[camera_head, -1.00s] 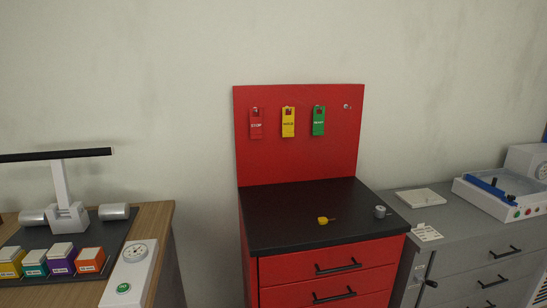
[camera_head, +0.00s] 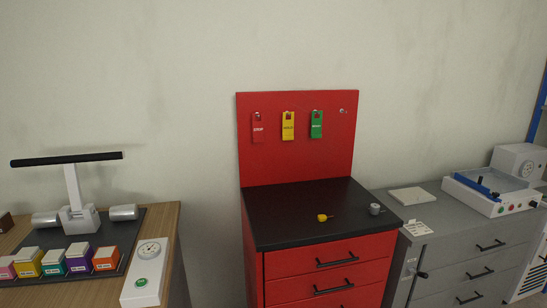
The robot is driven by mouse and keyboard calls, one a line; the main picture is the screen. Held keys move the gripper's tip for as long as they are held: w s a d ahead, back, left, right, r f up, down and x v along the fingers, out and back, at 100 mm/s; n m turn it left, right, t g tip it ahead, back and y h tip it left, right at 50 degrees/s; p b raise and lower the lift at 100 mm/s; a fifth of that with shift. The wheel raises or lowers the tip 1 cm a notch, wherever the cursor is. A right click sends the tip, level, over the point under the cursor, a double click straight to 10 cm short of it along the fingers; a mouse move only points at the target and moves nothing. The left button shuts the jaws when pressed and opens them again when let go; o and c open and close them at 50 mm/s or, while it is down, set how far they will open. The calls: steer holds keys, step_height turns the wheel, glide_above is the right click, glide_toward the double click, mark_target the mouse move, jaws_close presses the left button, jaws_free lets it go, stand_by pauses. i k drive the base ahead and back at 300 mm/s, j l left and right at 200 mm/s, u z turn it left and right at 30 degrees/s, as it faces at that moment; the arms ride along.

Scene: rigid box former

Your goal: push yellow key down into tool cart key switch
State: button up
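The yellow key (camera_head: 323,217) lies on the black top of the red tool cart (camera_head: 290,230), near the middle of its front half. A small grey cylindrical piece (camera_head: 375,209), which looks like the key switch, stands on the cart top to the right of the key, near the right edge. The key and this piece are apart. My gripper and arm are not in view.
The cart's red back panel (camera_head: 262,165) carries red (camera_head: 258,128), yellow (camera_head: 288,126) and green (camera_head: 316,125) tags. A wooden bench (camera_head: 160,222) with a press and coloured boxes stands left. A grey cabinet (camera_head: 445,255) stands right, close to the cart. The rest of the cart top is clear.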

mark_target(374, 207)
steer(key=i+l, duration=0.3)
steer(key=i, duration=0.65)
steer(key=i+l+z, duration=0.1)
steer(key=i, duration=0.7)
